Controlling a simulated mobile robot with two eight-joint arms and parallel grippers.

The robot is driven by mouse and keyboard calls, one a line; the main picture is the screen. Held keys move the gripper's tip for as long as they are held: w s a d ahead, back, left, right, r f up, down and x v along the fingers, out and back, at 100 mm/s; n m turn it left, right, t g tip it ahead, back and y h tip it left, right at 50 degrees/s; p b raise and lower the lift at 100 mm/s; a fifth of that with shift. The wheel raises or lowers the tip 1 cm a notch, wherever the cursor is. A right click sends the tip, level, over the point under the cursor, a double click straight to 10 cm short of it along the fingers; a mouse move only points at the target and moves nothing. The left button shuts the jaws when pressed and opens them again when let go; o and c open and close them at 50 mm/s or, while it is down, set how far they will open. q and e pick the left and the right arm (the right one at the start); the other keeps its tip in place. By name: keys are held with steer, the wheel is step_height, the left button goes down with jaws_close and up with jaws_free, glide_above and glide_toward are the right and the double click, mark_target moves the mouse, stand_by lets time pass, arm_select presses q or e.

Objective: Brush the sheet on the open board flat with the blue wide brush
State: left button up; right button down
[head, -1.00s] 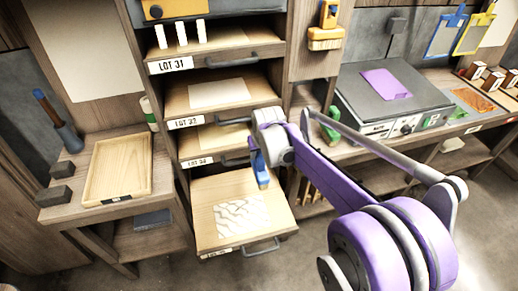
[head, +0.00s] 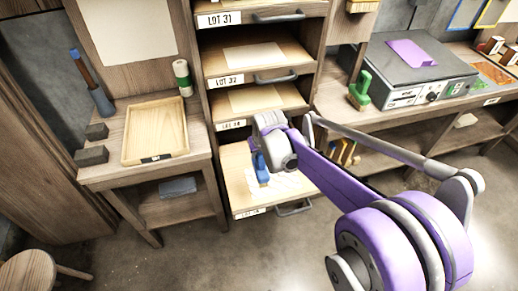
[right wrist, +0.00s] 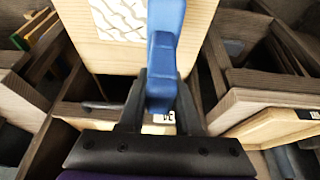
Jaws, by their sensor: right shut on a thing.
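My right gripper (head: 259,153) is shut on the handle of the blue wide brush (head: 261,170). The right wrist view shows the brush's blue handle (right wrist: 163,45) upright between the dark fingers. The open board (head: 243,197) is a pulled-out light wooden shelf low in the rack. The pale sheet (head: 288,183) with wavy wrinkle lines lies on it, partly hidden by the brush and my arm. The wrinkled sheet (right wrist: 120,18) also shows behind the handle in the right wrist view. The brush overlaps the sheet in the head view; I cannot tell whether its bristles touch. My left gripper is out of view.
Labelled shelves with flat sheets (head: 252,55) stand above the open board. A side table at left holds a wooden tray (head: 155,133), dark blocks and a bottle. A grey machine (head: 415,70) and a green-handled brush (head: 360,90) stand on the right bench.

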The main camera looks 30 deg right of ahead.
steer(key=shift+a+f, duration=0.25)
steer(key=shift+a, duration=0.05)
steer(key=shift+f+b, duration=1.6)
steer(key=shift+f, duration=0.35)
steer(key=shift+r, duration=0.1)
